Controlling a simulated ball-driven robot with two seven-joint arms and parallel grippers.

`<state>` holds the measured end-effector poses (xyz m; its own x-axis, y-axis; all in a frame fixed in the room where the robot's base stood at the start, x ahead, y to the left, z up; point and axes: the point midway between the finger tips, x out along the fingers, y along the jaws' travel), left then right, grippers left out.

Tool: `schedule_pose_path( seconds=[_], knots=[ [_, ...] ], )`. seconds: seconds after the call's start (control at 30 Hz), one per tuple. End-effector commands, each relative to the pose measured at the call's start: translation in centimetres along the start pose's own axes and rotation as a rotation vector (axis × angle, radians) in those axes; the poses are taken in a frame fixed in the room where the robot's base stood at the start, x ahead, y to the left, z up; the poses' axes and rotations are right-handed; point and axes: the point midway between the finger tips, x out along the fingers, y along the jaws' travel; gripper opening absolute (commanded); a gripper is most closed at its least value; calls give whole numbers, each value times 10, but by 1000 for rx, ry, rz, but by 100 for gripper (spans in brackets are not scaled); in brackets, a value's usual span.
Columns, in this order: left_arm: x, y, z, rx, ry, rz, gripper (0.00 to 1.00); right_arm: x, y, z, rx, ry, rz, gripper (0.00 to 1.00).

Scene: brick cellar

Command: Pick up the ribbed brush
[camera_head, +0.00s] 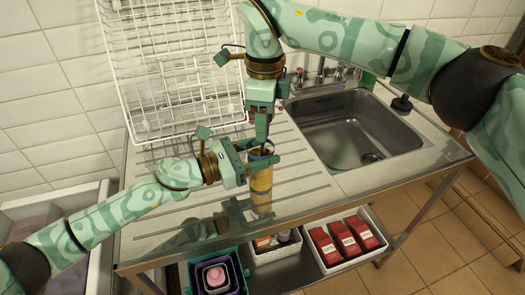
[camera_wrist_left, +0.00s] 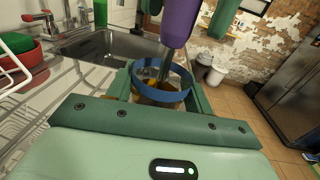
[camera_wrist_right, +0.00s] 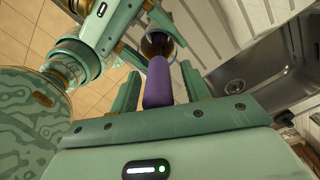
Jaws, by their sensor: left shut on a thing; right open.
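A tall amber jar (camera_head: 261,188) with a blue rim stands upright near the front edge of the steel drainboard. My left gripper (camera_head: 262,161) is shut on it near the top; the blue rim (camera_wrist_left: 165,86) shows between its fingers in the left wrist view. A purple handle (camera_wrist_left: 181,22), seemingly the brush's, sticks up out of the jar. Its lower part is inside the jar, and no ribs can be made out. My right gripper (camera_head: 261,133) is open above the jar, pointing down. In the right wrist view the purple handle (camera_wrist_right: 158,82) lies between its fingers.
The sink (camera_head: 350,128) is to the right and a white wire rack (camera_head: 170,65) stands behind. Below the drainboard are a green crate (camera_head: 243,274), a small white basket (camera_head: 277,255) and a white bin (camera_head: 349,268) with red packs. A red bowl (camera_wrist_left: 22,62) sits left in the left wrist view.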

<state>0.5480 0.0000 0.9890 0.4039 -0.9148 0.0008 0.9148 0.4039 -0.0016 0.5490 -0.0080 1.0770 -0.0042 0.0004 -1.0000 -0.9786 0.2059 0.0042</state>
Motion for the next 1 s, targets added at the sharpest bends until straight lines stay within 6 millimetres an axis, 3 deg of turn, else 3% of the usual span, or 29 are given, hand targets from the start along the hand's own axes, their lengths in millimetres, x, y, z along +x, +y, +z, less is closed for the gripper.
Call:
schedule_pose_path(
  seconds=[0.27,0.43,0.47,0.77,0.87,1.0],
  knots=[
    [0,0,0,0,1,1,26,6,0,0,0,0,-2,47],
    [0,0,0,0,1,1,26,6,0,0,0,0,-2,5],
    [0,0,0,0,1,1,26,6,0,0,0,0,-2,1],
    [0,0,0,1,1,1,26,4,0,0,0,0,-3,1],
    [0,0,0,0,1,1,26,-5,-1,0,1,-1,-3,1],
    [0,0,0,1,1,1,26,-36,-1,0,2,0,-8,1]
  ],
)
